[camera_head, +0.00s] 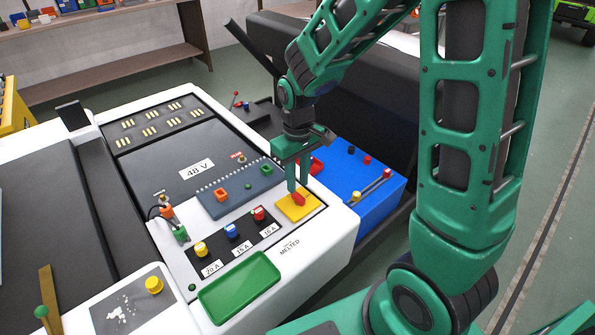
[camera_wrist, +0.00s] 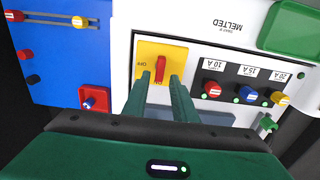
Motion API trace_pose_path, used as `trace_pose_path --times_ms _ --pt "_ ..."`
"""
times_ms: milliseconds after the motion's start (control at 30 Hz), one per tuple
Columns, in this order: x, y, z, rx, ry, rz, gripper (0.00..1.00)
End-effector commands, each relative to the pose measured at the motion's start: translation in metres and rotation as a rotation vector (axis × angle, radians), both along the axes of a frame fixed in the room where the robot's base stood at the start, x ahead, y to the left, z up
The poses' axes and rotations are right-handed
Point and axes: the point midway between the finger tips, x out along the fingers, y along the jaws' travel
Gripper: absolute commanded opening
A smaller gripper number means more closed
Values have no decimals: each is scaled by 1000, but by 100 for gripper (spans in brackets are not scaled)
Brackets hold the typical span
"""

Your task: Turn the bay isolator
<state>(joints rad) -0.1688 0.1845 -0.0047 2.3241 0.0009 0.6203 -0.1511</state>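The bay isolator is a red handle (camera_head: 299,199) on a square yellow plate (camera_head: 286,211), at the near right part of the white cart top. In the wrist view the red handle (camera_wrist: 160,67) lines up with the upright of the picture on the yellow plate (camera_wrist: 178,50), with small lettering beside it. My gripper (camera_head: 296,189) points down over the plate. In the wrist view its two green fingers (camera_wrist: 161,77) are apart, one on each side of the handle's line. The handle shows between their tips, and I cannot tell whether they touch it.
Red, blue and yellow fuses (camera_head: 231,231) stand in a black panel left of the plate, with an empty green tray (camera_head: 240,287) in front. A blue box (camera_head: 350,175) with knobs and a bar adjoins on the right. A grey terminal block (camera_head: 238,191) lies behind.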

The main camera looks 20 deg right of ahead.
Motion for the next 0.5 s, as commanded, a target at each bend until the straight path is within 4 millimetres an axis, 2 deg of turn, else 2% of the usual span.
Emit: trace_pose_path --times_ms 300,500 --pt "-1 -1 -37 -1 3 -1 25" --pt "-1 -1 -48 0 1 -2 25"
